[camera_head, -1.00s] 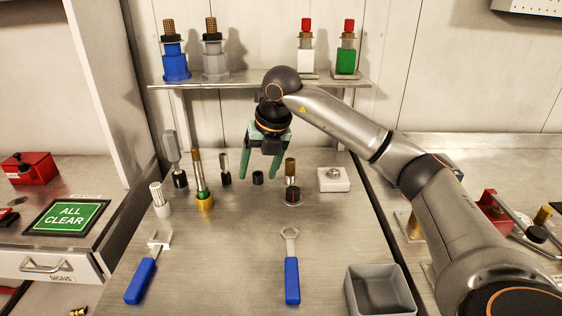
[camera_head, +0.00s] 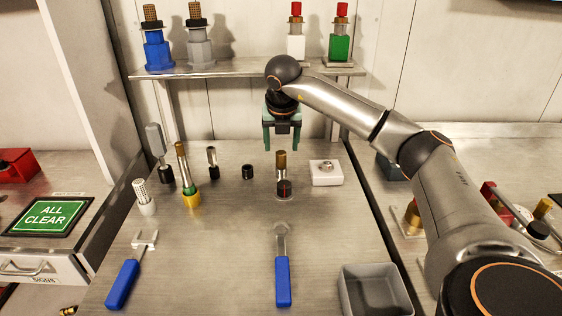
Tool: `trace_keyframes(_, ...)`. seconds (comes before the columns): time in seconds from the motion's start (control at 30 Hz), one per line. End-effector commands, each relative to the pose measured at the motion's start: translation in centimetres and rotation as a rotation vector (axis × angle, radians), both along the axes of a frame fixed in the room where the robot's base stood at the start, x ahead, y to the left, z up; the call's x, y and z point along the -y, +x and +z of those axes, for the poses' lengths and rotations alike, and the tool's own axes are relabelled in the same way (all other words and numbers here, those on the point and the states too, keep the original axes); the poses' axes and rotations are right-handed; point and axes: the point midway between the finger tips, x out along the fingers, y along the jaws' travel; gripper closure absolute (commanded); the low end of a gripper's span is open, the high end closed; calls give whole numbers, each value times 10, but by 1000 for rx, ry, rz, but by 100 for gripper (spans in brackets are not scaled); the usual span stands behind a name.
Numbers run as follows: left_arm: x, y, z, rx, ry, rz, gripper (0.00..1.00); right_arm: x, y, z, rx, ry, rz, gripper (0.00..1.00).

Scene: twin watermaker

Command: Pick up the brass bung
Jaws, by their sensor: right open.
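A brass-coloured cylinder, which looks like the brass bung (camera_head: 282,161), stands upright in a short black base with a red mark (camera_head: 284,188) on the steel bench. My right gripper (camera_head: 281,146) has green fingers that point down. It is open and empty, with its fingertips level in the picture with the cylinder's top, one to each side. I cannot tell whether they are above or behind it. A small brass piece (camera_head: 68,310) also shows low at the left edge, partly cut off. My left gripper is out of view.
A gold-based rod (camera_head: 191,198), a black-based rod (camera_head: 213,165), a short black cap (camera_head: 248,172) and a white block (camera_head: 325,173) stand nearby. Two blue-handled tools (camera_head: 283,280) (camera_head: 123,284) lie in front. A grey bin (camera_head: 347,292) is at front right.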

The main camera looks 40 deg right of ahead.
Motion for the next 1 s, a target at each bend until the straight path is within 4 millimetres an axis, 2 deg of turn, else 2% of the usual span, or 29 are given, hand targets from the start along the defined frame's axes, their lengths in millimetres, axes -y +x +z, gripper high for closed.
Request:
trace_keyframes(0.1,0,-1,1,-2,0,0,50,3,2,-19,-6,-1,-1,30)
trace_keyframes(0.3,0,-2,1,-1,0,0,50,8,9,-42,-3,-1,-1,30)
trace_keyframes(0.57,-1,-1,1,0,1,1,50,8,10,-45,0,0,1,30)
trace_keyframes(1.0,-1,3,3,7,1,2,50,8,10,-44,0,0,1,77)
